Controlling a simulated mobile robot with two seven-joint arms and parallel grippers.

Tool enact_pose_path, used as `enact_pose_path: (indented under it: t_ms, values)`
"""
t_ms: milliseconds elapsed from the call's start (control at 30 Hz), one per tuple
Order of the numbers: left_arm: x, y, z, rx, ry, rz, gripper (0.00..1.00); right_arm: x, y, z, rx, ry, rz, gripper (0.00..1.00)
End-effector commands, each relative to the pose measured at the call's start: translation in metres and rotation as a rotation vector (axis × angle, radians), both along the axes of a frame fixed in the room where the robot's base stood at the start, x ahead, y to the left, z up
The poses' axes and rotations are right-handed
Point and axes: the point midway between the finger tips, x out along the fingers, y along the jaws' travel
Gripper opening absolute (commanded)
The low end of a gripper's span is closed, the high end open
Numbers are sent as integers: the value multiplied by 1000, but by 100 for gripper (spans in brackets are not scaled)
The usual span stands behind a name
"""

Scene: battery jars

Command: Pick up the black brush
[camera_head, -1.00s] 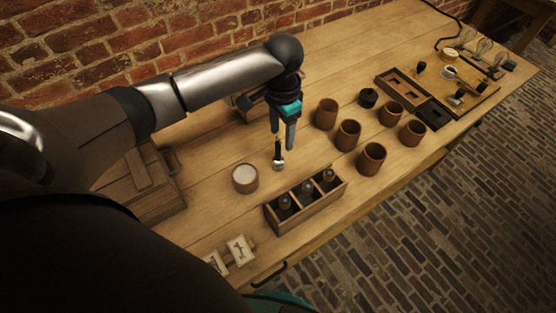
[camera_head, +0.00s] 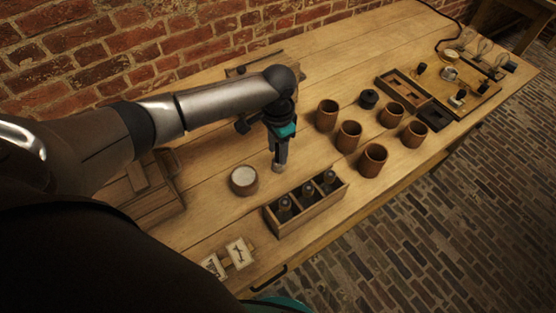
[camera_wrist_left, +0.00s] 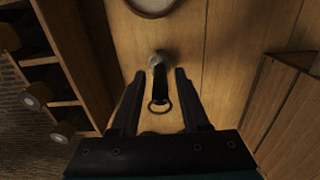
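The black brush (camera_wrist_left: 160,82) lies on the wooden table, its pale head away from the gripper and a ring at its near handle end in the left wrist view. In the head view only its pale tip (camera_head: 276,168) shows below the fingers; the rest is hidden. My left gripper (camera_head: 279,158) points down at the brush. In the left wrist view its two fingers (camera_wrist_left: 157,88) are apart, one on each side of the black handle, with gaps between. My right gripper is not in view.
A round jar with pale contents (camera_head: 244,181) stands left of the brush. A wooden rack (camera_head: 306,208) with bottles is in front. Several brown cups (camera_head: 348,137) stand to the right. A wooden box (camera_head: 150,200) is at the left, and two cards (camera_head: 239,252) lie near the front edge.

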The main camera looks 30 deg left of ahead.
Motion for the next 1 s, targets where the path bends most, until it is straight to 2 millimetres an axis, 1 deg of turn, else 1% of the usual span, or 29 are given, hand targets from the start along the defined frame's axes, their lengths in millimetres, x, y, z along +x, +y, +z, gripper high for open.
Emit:
enact_pose_path:
  t_ms: [33, 300, 367, 400, 867, 1000]
  values:
    - [0, 0, 0, 0, 0, 0, 39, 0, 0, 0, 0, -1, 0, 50]
    - [0, 0, 0, -1, -1, 0, 8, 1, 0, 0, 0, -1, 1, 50]
    - [0, 0, 0, -1, -1, 0, 2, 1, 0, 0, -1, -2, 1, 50]
    - [0, 0, 0, -1, -1, 0, 0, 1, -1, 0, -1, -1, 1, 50]
    - [1, 0, 1, -1, -1, 0, 0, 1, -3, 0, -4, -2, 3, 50]
    - [1, 0, 7, -1, -2, 0, 0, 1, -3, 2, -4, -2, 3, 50]
